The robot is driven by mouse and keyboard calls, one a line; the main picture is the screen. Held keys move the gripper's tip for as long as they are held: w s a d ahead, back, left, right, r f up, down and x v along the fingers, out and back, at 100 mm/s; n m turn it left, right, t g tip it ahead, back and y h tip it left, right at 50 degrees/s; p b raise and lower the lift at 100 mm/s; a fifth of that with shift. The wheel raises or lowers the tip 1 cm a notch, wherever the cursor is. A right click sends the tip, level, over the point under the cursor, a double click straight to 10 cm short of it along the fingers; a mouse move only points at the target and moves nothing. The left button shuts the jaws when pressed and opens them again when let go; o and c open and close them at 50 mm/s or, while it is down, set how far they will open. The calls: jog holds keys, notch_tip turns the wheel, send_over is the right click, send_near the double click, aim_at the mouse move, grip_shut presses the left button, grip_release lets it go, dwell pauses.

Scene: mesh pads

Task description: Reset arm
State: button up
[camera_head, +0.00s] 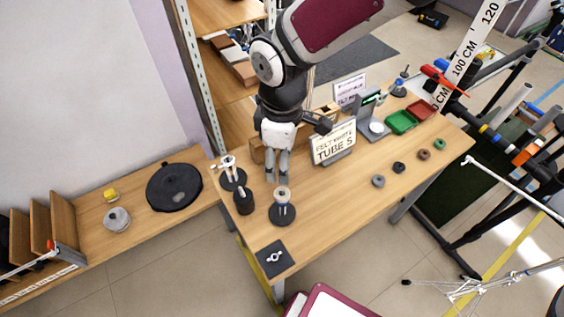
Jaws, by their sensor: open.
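My arm reaches in from the top of the head view and bends down over the wooden table (345,200). My gripper (277,177) points down at its end, with two grey fingers side by side. It is open, and nothing shows between its fingers. The fingertips are just behind a dark round stand with a light-topped post (282,208) and right of another dark stand (232,180). From this angle I cannot tell their height above the table. My gripper and wrist hide part of the table behind them.
A white sign (334,146), a grey scale-like device (369,118), a green tray (401,122) and a red tray (420,110) stand farther back. Several small rings lie at right. A black square pad (275,258) lies at the near corner. The table's middle front is clear.

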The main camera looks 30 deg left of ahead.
dwell(0.6)
jog(key=w+d+r+m+t, duration=0.25)
jog(key=d+r+m, duration=0.25)
jog(key=d+r, duration=0.45)
jog(key=w+d+r+m+t, duration=0.1)
jog(key=w+d+r+m, duration=0.4)
jog(key=d, duration=0.8)
jog(key=s+d+r+m+t, duration=0.1)
jog(key=s+d+r+m, duration=0.3)
jog(key=d, duration=0.4)
jog(key=s+d+r+m+t, duration=0.1)
jog(key=s+d+r+m, duration=0.3)
jog(key=s+d+m, duration=0.3)
jog(key=shift+s+d+r+m, duration=0.2)
jog(key=shift+d+m, duration=0.1)
jog(key=shift+d, duration=0.25)
